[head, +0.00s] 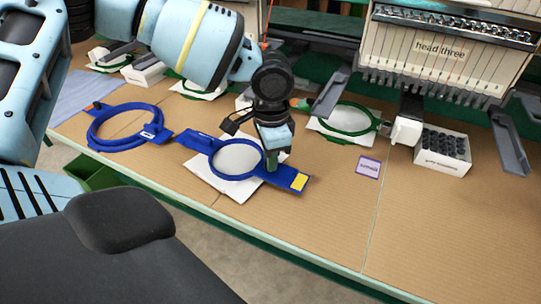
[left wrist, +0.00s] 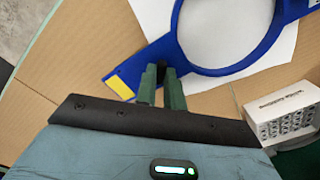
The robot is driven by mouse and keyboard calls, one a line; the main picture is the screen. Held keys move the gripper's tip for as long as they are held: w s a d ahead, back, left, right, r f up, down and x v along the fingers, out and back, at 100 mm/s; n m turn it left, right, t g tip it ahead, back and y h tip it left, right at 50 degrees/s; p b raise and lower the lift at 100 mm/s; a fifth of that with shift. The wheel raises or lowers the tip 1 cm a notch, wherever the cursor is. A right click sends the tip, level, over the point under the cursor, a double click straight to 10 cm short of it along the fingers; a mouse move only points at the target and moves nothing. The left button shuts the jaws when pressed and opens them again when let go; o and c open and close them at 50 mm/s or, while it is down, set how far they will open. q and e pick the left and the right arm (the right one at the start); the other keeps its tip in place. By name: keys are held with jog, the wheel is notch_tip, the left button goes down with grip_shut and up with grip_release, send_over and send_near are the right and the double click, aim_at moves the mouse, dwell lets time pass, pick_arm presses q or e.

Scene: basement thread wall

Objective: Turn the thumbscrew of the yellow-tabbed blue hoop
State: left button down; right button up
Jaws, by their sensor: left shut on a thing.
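The blue hoop (head: 222,147) with a yellow tab (head: 299,181) lies on white cloth on the table. The yellow tab also shows in the left wrist view (left wrist: 120,89), left of my fingers. My left gripper (head: 271,180) points down at the hoop's right side, beside the tab. In the left wrist view its green fingers (left wrist: 162,82) are shut on a small dark thumbscrew (left wrist: 162,70) at the hoop's edge. The fingers hide most of the thumbscrew. My right gripper is not in view.
Another blue hoop (head: 112,139) lies at left, with an orange mark. A green hoop (head: 345,131) sits under the machine marked head three (head: 440,50). A purple card (head: 368,167) and a white box of dark spools (head: 442,160) are at right. The front right table is clear.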

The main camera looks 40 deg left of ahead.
pick_arm(q)
jog(key=m, duration=0.4)
jog(key=shift+m, duration=2.1)
jog(key=c, duration=1.5)
grip_release()
jog(key=shift+r, duration=0.1)
jog(key=shift+r+p, duration=0.35)
jog(key=shift+r, duration=3.5)
